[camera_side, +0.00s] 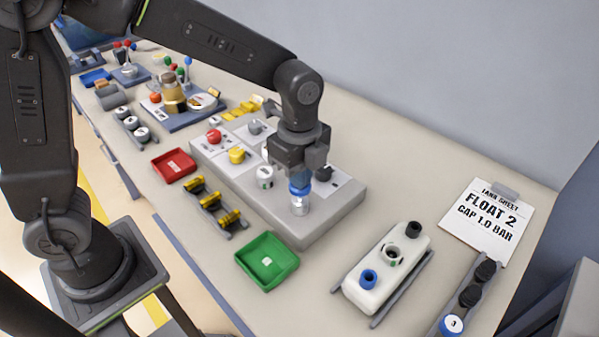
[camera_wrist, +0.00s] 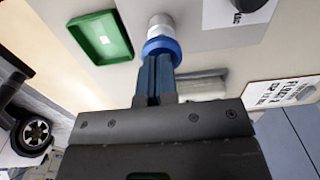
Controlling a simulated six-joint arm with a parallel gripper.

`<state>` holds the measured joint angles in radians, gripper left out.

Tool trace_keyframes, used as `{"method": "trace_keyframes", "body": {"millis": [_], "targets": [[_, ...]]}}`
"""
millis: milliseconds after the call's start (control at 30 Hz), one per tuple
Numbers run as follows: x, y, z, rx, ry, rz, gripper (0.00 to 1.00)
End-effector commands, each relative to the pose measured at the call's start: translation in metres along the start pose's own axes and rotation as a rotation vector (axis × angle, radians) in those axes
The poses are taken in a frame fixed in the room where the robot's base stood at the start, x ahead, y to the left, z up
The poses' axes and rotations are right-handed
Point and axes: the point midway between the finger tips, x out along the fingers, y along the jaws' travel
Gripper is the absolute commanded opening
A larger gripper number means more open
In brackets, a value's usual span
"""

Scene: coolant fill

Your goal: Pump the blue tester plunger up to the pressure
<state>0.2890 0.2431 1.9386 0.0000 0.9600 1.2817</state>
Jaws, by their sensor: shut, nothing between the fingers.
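The blue tester plunger (camera_side: 299,187) tops a pale cylinder (camera_side: 299,206) at the front right of the grey block. My gripper (camera_side: 301,174) is directly above it, pointing down, fingers shut with nothing between them. In the wrist view the shut fingertips (camera_wrist: 157,62) reach the blue plunger top (camera_wrist: 162,48); whether they press on it or only hover close, I cannot tell. The white cylinder shows beyond the blue ring. A gauge reading is not legible in either view.
The grey block (camera_side: 335,215) also carries a red knob (camera_side: 214,136) and a yellow knob (camera_side: 237,155). A green tray (camera_side: 267,262), a red tray (camera_side: 173,165) and a white tank (camera_side: 385,270) stand around it. A sheet (camera_side: 487,222) reads "FLOAT 2, CAP 1.0 BAR".

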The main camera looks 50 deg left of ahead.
Motion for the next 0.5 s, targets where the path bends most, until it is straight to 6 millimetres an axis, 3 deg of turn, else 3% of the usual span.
{"method": "trace_keyframes", "body": {"millis": [200, 500], "targets": [[0.001, 0.0, 0.0, 0.0, 0.0, 0.001, 0.0], [0.029, 0.0, 0.0, 0.0, 0.0, 0.002, 0.0]]}}
